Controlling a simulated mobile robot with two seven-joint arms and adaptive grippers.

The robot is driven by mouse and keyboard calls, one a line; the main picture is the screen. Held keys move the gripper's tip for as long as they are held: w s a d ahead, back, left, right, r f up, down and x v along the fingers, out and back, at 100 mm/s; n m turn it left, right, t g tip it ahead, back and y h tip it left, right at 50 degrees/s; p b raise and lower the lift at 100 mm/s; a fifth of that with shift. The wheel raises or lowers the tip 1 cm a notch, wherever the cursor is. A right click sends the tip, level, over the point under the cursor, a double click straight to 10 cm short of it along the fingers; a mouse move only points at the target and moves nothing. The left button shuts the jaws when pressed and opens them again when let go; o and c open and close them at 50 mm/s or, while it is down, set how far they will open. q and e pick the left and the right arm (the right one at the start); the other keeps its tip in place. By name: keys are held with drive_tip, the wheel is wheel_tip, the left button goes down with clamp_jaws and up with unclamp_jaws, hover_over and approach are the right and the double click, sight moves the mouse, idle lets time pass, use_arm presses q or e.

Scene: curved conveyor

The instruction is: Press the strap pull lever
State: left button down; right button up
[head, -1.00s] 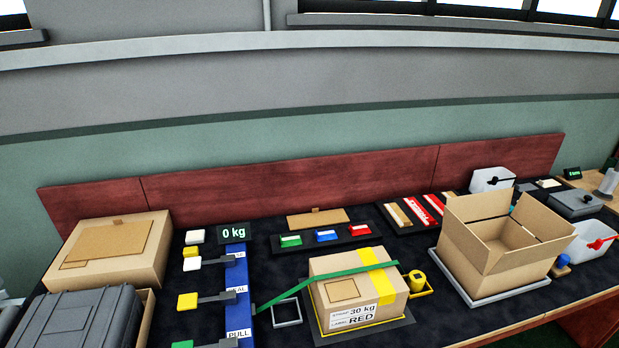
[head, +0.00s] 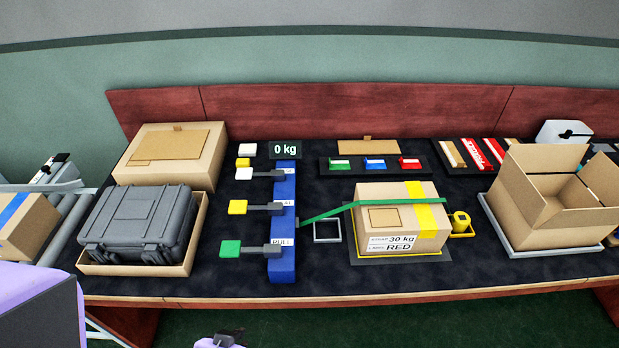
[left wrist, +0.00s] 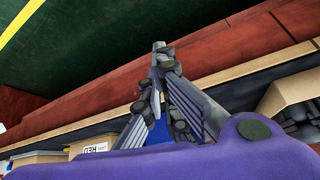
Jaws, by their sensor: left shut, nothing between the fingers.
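A blue strap unit (head: 284,220) stands on the black table, with levers sticking out to its left. The lowest lever (head: 231,248) has a green tab on a dark arm, beside a label that reads PULL. A yellow-tabbed lever (head: 238,207) and a white-tabbed lever (head: 245,173) are above it. A green strap (head: 370,205) runs from the unit over a carton (head: 400,235). My left gripper (left wrist: 160,55) is shut and empty in the left wrist view, close to the table's front edge. My right gripper is out of view.
A grey case (head: 138,220) in a shallow box is left of the levers. A closed carton (head: 170,155) stands behind it. An open carton (head: 540,210) is on the right. A display (head: 285,149) reads 0 kg. Bare table lies in front of the levers.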

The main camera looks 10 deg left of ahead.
use_arm(q)
drive_tip(key=f+t, duration=0.1)
drive_tip(key=w+d+f+t, duration=0.1)
drive_tip(key=f, duration=0.1)
drive_tip(key=d+f+t, duration=0.1)
drive_tip(key=shift+w+d+f+h, duration=0.2)
drive_tip(key=shift+f+h, duration=0.05)
drive_tip(key=shift+h, duration=0.05)
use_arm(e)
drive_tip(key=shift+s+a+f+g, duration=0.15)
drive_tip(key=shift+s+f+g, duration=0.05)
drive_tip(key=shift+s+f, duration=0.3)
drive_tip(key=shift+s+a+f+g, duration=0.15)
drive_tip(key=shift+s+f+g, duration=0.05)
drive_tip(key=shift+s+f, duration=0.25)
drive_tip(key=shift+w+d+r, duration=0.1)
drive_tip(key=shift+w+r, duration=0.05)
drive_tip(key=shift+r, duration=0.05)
